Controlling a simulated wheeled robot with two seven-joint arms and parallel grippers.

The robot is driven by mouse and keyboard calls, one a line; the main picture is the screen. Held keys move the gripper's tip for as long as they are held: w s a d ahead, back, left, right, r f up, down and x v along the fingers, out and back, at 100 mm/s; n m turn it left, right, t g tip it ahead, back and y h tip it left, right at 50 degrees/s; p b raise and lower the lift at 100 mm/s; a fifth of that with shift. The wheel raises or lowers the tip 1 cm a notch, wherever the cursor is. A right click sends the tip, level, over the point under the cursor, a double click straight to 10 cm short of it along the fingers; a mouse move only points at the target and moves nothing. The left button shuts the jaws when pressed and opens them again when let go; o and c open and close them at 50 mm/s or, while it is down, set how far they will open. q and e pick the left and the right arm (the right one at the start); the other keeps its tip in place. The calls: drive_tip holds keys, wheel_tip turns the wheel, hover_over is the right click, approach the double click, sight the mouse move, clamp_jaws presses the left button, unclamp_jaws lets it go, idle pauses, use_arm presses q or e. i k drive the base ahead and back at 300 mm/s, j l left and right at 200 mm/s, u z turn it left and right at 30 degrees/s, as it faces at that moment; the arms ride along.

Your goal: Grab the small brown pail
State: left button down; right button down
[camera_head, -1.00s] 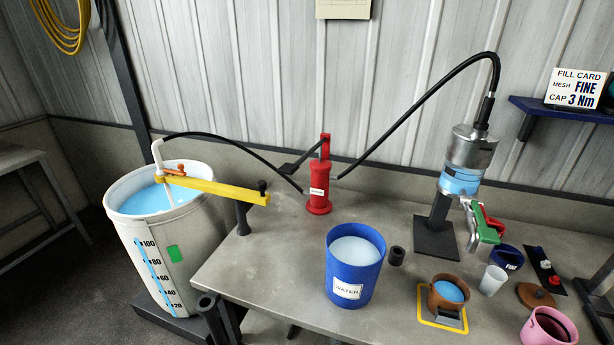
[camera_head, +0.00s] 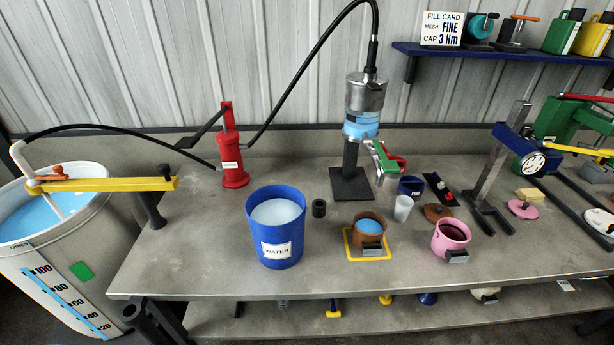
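The small brown pail (camera_head: 369,231) stands upright on the workbench, inside a yellow square outline (camera_head: 349,252). It holds blue liquid and has a grey block-like part on its front side. A round brown lid (camera_head: 437,212) with a knob lies on the bench to its right. Neither of my grippers shows in the head view.
A blue WATER bucket (camera_head: 276,228) stands left of the pail, with a small black cylinder (camera_head: 319,208) between. A pink pail (camera_head: 451,238) stands to the right. Behind are a metal disperser column (camera_head: 351,170), a white cup (camera_head: 403,208) and a blue cup (camera_head: 412,187).

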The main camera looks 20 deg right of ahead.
sight(368, 228)
drive_tip(key=z, duration=1.2)
drive_tip(key=i+l+u, duration=0.15)
drive_tip(key=l, duration=0.15)
